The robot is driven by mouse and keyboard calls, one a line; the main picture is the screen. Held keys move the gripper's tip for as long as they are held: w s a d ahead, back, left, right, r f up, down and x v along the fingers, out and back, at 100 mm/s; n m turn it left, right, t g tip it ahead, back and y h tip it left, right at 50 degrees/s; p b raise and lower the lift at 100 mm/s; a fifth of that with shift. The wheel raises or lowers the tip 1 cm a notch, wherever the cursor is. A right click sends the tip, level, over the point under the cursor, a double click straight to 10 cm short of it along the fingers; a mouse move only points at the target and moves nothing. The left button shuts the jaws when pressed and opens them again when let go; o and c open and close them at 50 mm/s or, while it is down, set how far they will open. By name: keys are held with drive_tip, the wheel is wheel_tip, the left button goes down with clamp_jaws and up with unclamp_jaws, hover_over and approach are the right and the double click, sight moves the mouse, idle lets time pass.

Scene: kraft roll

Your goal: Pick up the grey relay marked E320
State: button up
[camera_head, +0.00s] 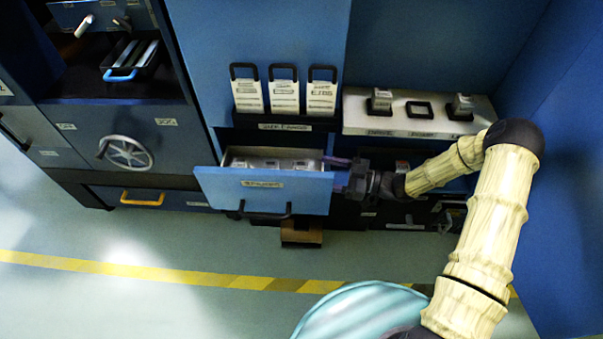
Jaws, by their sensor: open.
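A blue drawer (262,192) is pulled open in the cabinet, with a label and a dark handle on its front. Inside it, several small grey blocks that look like relays (271,165) sit in a row. Their markings are too small to read, so I cannot tell which one is E320. My gripper (335,172) is open at the drawer's right end, pointing left. Its fingers are partly hidden, and I see nothing held between them. Two grey relay-like blocks also stand on the light panel to the right, one at its left (380,100) and one at its right (462,104).
The light panel (343,124) has an empty dark-framed socket (419,110) between its two blocks. Three white tags (285,97) with dark handles stand above the drawer. A blue wall (560,130) closes the right side.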

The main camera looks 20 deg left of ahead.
drive_tip(key=shift+w+a, duration=0.1)
drive_tip(key=shift+a, duration=0.05)
drive_tip(key=shift+s+a+b, duration=0.2)
drive_tip(key=shift+a+b, duration=0.1)
drive_tip(key=shift+a, duration=0.4)
drive_tip(key=shift+s+a+r+b, duration=0.1)
drive_tip(key=shift+a+b, duration=0.35)
drive_tip(key=shift+a, duration=1.4)
drive_tip(key=c, duration=1.2)
